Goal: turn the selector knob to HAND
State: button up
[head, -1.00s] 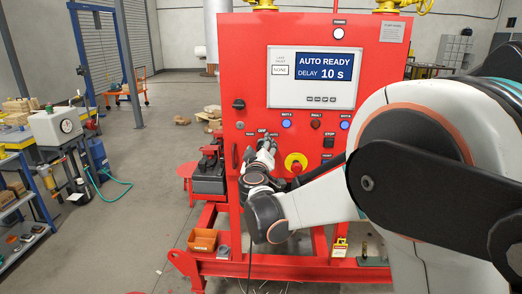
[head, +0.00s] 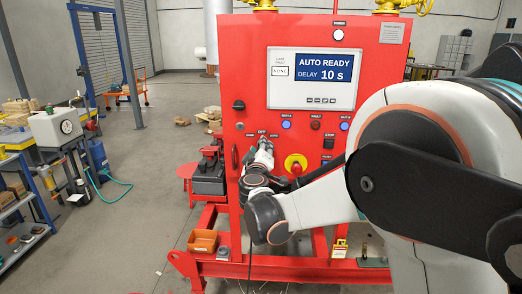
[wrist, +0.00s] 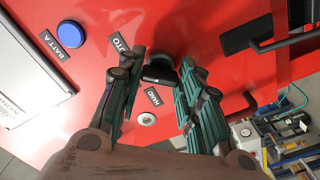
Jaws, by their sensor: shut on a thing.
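The selector knob (wrist: 159,70) is a black knob on the red panel. It sits between the fingertips of my gripper (wrist: 161,74), which is shut on it. The HAND label (wrist: 153,96) and a partly covered AUTO label (wrist: 121,46) are beside it in the wrist view. Which way the knob points is not clear. In the head view my gripper (head: 265,143) reaches the panel below the OFF label and hides the knob. The display (head: 325,66) reads AUTO READY, DELAY 10 s.
A blue BATT A light (wrist: 69,33) and a key lock (wrist: 146,119) are close to the fingers. A black door handle (wrist: 285,42) sticks out from the panel. A yellow-and-red emergency stop (head: 296,163) is right of my gripper. Open floor lies left of the skid.

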jog(key=shift+n, duration=9)
jog(key=o, duration=1.1)
jog(key=shift+c, duration=0.2)
jog(key=s, duration=1.2)
jog(key=shift+a, duration=0.2)
